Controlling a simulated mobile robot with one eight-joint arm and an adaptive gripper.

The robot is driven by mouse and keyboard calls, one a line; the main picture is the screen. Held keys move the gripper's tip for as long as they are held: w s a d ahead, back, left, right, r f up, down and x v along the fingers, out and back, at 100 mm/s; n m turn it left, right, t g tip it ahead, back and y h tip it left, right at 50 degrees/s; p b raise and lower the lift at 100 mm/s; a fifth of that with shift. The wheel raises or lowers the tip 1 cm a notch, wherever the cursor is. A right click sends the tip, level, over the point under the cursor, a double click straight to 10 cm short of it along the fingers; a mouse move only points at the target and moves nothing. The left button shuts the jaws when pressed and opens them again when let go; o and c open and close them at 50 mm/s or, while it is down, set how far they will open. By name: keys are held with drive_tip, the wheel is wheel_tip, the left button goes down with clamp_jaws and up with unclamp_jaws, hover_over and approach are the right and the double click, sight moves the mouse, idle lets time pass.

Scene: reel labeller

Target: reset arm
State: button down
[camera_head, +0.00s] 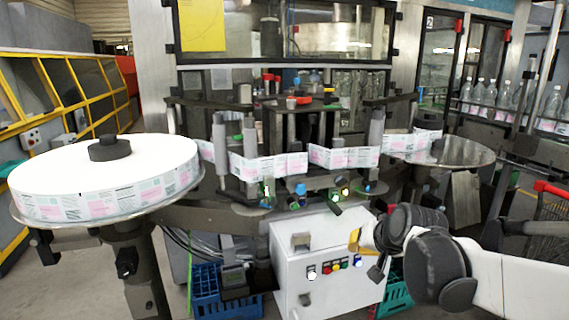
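My arm comes in from the right edge, with white links and dark grey round joints. Its end, my gripper (366,258), is in front of the white control box, to the right of its buttons. The gripper is small and partly hidden by the wrist joint, so I cannot tell whether its fingers are open or shut. I see nothing clearly held in it.
The labeller carries a large label reel (105,175) on the left and a smaller reel plate (450,152) on the right. A label web (345,157) runs between them. The control box (315,265) stands below. Crates, blue (208,300) and green (395,292), sit on the floor.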

drive_tip(key=s+d+f+n+g+h, duration=0.1)
drive_tip(key=s+f+n+g, duration=0.1)
drive_tip(key=s, duration=2.3)
drive_tip(key=shift+s+f+n+h, duration=0.15)
drive_tip(key=shift+f+n+h, duration=0.25)
drive_tip(key=shift+f, duration=0.35)
